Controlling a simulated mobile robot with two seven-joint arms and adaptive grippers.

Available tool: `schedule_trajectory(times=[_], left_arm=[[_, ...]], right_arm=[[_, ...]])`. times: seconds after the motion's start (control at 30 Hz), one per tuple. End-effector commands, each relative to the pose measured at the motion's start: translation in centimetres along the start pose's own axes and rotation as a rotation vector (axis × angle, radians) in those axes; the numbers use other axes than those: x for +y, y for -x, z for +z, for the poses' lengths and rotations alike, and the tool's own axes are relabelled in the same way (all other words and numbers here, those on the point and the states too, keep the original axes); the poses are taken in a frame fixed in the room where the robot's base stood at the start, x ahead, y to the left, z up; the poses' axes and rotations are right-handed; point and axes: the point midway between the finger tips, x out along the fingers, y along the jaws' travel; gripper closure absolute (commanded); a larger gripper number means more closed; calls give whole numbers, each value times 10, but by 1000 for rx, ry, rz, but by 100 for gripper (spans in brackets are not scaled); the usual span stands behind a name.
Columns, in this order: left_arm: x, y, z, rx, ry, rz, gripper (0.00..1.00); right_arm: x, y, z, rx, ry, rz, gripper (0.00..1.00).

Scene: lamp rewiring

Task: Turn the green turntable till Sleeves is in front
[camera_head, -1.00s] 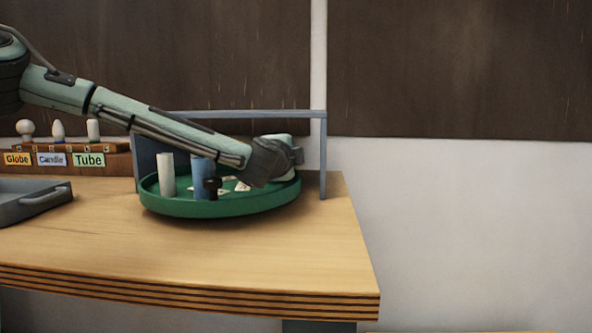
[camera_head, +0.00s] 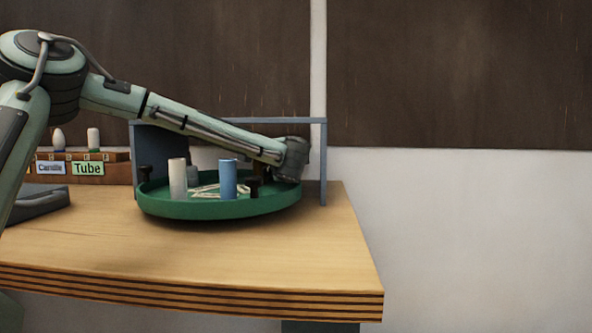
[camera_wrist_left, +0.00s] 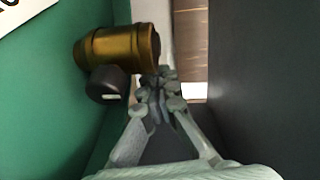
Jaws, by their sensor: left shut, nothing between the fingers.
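The green turntable (camera_head: 220,209) stands on the wooden table under a grey frame. A white cylinder (camera_head: 178,180) and a blue cylinder (camera_head: 228,179) stand at its front, with pale label pieces (camera_head: 207,190) between and behind them. Dark knobs (camera_head: 253,187) show near its rim. No Sleeves label is readable. My left gripper reaches over the turntable's right side; its fingers are mostly hidden in the head view. In the left wrist view my left gripper (camera_wrist_left: 160,85) is shut and empty, close beside a brass cylinder (camera_wrist_left: 118,47) with a black knob (camera_wrist_left: 108,84). My right gripper is out of view.
The grey frame (camera_head: 323,165) spans the turntable, with a dark panel at its left. A wooden bulb rack labelled Candle and Tube (camera_head: 87,168) and a grey tray (camera_head: 40,200) are at the left, partly behind my arm. The table front is clear.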

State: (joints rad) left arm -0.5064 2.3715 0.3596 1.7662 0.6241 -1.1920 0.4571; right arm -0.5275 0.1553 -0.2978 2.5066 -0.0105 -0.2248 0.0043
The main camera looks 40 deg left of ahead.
Motion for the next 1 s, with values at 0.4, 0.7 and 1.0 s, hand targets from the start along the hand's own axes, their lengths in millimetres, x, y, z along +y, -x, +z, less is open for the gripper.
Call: schedule_trajectory(times=[0.4, 0.7, 1.0], left_arm=[[0, -1, 0, -6, 0, -1, 100], [-1, 11, -1, -2, 1, 0, 100], [-1, 57, 0, -3, 1, -2, 100]], right_arm=[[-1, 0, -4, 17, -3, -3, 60], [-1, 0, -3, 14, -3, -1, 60], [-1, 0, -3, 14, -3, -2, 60]])
